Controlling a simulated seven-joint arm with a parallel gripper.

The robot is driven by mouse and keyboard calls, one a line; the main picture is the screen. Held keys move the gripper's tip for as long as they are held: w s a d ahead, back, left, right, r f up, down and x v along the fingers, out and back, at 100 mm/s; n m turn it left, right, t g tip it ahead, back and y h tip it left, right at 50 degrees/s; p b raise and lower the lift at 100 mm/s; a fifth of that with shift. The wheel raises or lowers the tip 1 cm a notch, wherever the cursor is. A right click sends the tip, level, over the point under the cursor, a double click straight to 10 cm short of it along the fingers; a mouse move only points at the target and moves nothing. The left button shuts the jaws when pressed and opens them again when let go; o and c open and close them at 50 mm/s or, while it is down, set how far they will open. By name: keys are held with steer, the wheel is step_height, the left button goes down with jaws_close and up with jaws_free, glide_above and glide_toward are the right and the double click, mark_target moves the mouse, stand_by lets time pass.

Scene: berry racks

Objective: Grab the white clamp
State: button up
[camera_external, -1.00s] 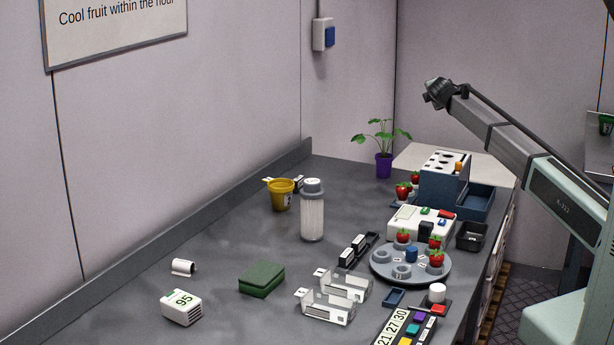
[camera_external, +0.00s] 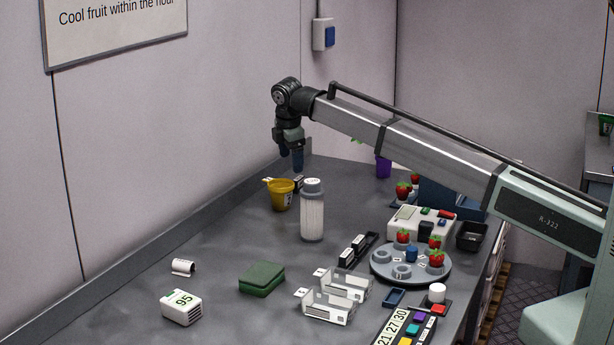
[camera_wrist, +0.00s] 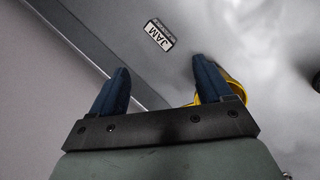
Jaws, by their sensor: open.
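I cannot surely pick out a white clamp. A small white curled piece (camera_external: 183,267) lies at the left of the bench; it may be the clamp, but it is too small to tell. My gripper (camera_external: 297,160) is above the back of the bench, pointing down, far from that piece. In the wrist view my gripper (camera_wrist: 162,75) shows its two blue fingers spread, with nothing between them. A small label reading JAM (camera_wrist: 159,36) lies beyond the fingers. The yellow cup (camera_wrist: 238,85) is partly hidden behind the right finger; it also shows in the external view (camera_external: 281,197).
A tall white-bodied jar (camera_external: 312,215) stands by the cup. A green block (camera_external: 262,279), a white box marked 95 (camera_external: 182,308) and clear holders (camera_external: 330,305) are nearer. A round grey tray (camera_external: 385,272) with strawberries is at right. The left-middle bench is mostly clear.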

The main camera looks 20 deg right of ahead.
steer(key=s+a+r+n+g, duration=0.1)
steer(key=s+a+n+g, duration=0.15)
steer(key=s+a, duration=1.25)
step_height(320, 180, up, 4)
steer(key=n+y, duration=0.1)
steer(key=n, duration=0.6)
glide_above(183, 261)
steer(key=f, duration=0.8)
steer(key=shift+w+a+f, duration=0.1)
steer(key=shift+w+f, duration=0.05)
steer(key=shift+w, duration=0.15)
steer(key=shift+s+f, duration=0.15)
steer(key=shift+f, duration=1.2)
steer(key=shift+s+f, duration=0.1)
steer(key=shift+f, duration=1.25)
steer(key=c, duration=1.1)
steer(key=shift+r, duration=0.15)
